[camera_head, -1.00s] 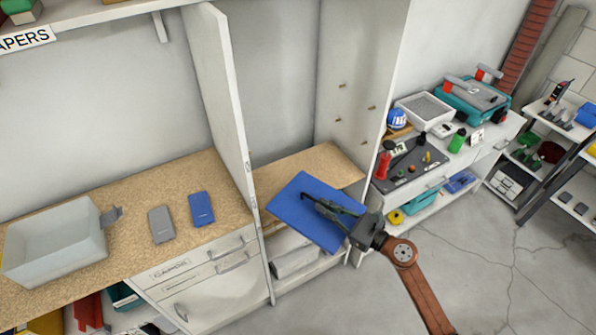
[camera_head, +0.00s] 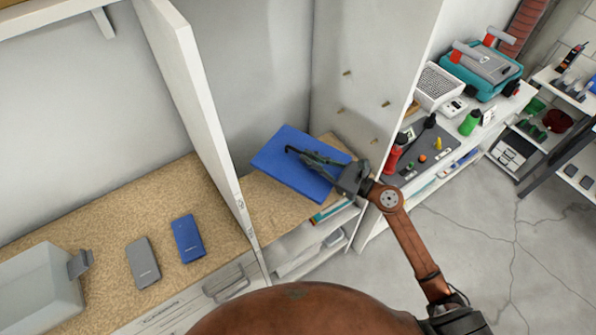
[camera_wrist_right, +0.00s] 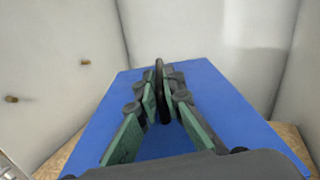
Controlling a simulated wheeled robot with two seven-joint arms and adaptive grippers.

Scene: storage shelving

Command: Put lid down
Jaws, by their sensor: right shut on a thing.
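The lid (camera_head: 272,161) is a flat blue rectangular panel with a dark upright handle. It is inside the right-hand bay, above the cork-topped shelf (camera_head: 262,213) between two white uprights. My right gripper (camera_head: 312,160) is above the panel and shut on its handle. In the right wrist view the green-padded fingers (camera_wrist_right: 160,108) close on either side of the dark handle (camera_wrist_right: 160,72), with the blue panel (camera_wrist_right: 222,98) below. The panel hides part of the shelf, and I cannot tell whether it touches it. My left gripper is not in view.
A white upright (camera_head: 190,90) stands left of the lid and another (camera_head: 410,60) to its right. On the left counter lie a grey case (camera_head: 143,262), a blue case (camera_head: 188,238) and a pale bin (camera_head: 40,290). A workbench with tools stands at the right.

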